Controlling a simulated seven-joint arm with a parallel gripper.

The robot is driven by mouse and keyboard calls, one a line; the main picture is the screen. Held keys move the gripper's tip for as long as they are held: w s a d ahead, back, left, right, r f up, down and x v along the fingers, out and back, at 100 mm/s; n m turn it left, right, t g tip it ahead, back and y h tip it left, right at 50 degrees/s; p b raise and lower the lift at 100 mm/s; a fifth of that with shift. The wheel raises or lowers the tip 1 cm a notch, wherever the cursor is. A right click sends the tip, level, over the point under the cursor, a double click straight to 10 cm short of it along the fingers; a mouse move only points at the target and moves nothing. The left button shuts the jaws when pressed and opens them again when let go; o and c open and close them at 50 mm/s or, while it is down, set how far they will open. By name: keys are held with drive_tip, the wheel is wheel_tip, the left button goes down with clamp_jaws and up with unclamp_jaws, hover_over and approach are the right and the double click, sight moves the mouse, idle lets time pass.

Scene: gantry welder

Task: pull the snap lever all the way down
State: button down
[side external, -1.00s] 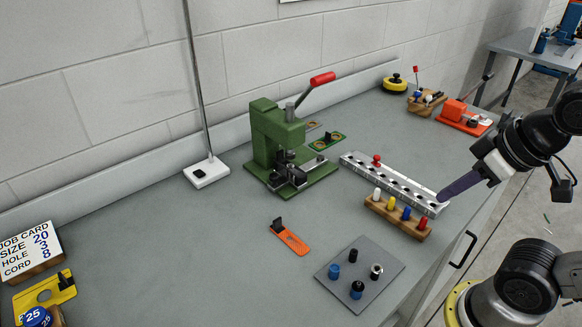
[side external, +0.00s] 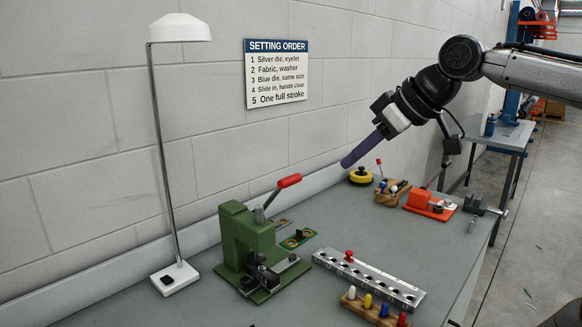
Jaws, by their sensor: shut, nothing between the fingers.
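The green press (side external: 240,240) stands on the bench, left of the middle. Its lever has a red grip (side external: 289,181) and slants up to the right from the top of the press, in a raised position. My gripper (side external: 347,162) reaches in from the upper right, its long purple fingers shut and pointing down to the left. The fingertips are up and to the right of the red grip, with a visible gap in the picture; depth between them is hard to tell. Nothing shows between the fingers.
A silver rail with holes and a red peg (side external: 348,256) lies right of the press. A wooden block (side external: 352,303) holds coloured pegs. A lamp (side external: 175,278) stands left. A yellow-black round item (side external: 360,176) and an orange tool (side external: 428,205) sit behind. A wall sign (side external: 276,72) hangs above.

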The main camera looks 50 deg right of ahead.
drive_tip(key=w+d, duration=0.4)
drive_tip(key=w, duration=0.4)
drive_tip(key=w+d+r+m, duration=0.1)
drive_tip(key=w+d, duration=0.2)
drive_tip(key=w, duration=0.6)
drive_tip(key=shift+w+d+r+h, duration=0.2)
drive_tip(key=shift+w+d+h, duration=0.05)
drive_tip(key=shift+d+h, duration=0.1)
hover_over(292, 176)
drive_tip(key=w, duration=0.2)
wheel_tip(292, 176, down, 8)
drive_tip(key=shift+s+a+f, duration=0.1)
drive_tip(key=shift+s+f, duration=0.65)
drive_tip(key=shift+f, duration=0.2)
drive_tip(key=shift+s+f, duration=0.3)
drive_tip(key=shift+f, duration=0.15)
